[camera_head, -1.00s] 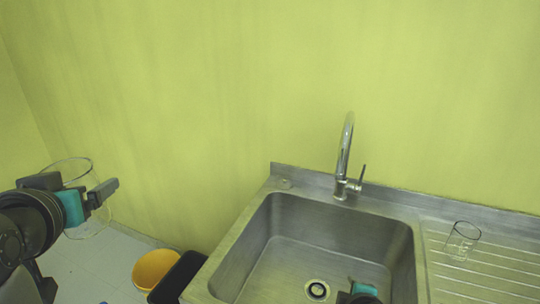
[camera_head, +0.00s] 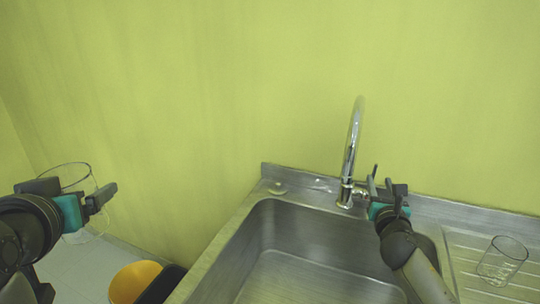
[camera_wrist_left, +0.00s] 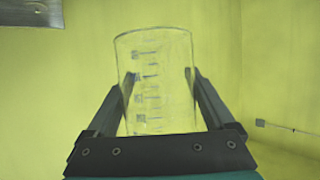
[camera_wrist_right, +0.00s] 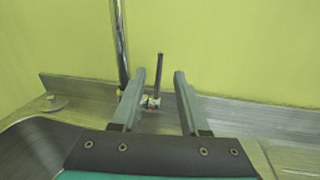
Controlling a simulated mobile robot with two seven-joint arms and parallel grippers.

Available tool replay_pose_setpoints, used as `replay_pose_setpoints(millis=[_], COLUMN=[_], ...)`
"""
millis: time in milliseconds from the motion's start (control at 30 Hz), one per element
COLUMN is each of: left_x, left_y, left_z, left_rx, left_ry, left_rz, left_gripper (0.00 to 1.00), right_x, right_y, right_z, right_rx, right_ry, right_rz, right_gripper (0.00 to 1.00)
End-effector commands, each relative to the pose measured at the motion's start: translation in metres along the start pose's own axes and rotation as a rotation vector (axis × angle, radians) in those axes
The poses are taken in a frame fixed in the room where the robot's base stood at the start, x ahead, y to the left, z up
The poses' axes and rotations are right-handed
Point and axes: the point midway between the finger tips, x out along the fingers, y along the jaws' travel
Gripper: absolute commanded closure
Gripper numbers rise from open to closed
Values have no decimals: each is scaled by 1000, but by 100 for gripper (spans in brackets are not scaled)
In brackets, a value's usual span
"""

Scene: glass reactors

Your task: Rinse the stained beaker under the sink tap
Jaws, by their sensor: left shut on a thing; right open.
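My left gripper (camera_head: 99,198) is shut on a clear glass beaker (camera_head: 78,172), held upright in the air left of the sink. In the left wrist view the beaker (camera_wrist_left: 157,85) shows graduation marks and a faint yellowish tint; I cannot tell stain from wall colour. The chrome tap (camera_head: 352,150) stands at the sink's back edge, its lever upright on the right side. My right gripper (camera_head: 387,187) is open at the tap base. In the right wrist view the lever (camera_wrist_right: 160,78) stands beyond and between the open fingers (camera_wrist_right: 157,85). No water shows from the tap.
The steel sink basin (camera_head: 310,230) is empty. Another glass beaker (camera_head: 502,262) stands on the ribbed drainboard (camera_head: 465,250) at right. A yellow bucket (camera_head: 135,281) and a dark bin (camera_head: 163,286) stand on the floor left of the sink. The wall is close behind the tap.

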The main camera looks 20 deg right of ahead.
Motion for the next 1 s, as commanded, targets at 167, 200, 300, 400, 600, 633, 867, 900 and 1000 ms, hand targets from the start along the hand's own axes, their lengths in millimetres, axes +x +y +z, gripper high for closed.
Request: replay_pose_setpoints(millis=[167,200,300,400,600,633,867,900,1000], left_x=[2,2,4,5,8,8,10,10,10], left_y=[0,0,0,0,0,0,0,0,0], left_z=[5,6,9,12,18,19,23,23,24], left_rx=[0,0,0,0,0,0,0,0,0], left_ry=[1,1,1,1,1,1,1,1,1], left_rz=[0,0,0,0,0,0,0,0,0], left_gripper=[71,71,71,71,71,71,71,71,71], right_x=[26,32,46,60,85,88,104,105,107], right_y=[-1,0,0,0,0,0,0,0,0], right_z=[0,0,0,-1,-1,-1,-1,-1,0], right_rx=[3,3,4,5,6,6,5,5,5], right_ry=[-1,-2,-1,0,0,0,2,2,2], right_rz=[-3,-2,-2,-2,-2,-2,-1,-1,-1], right_gripper=[56,56,56,56,56,56,56,56,56])
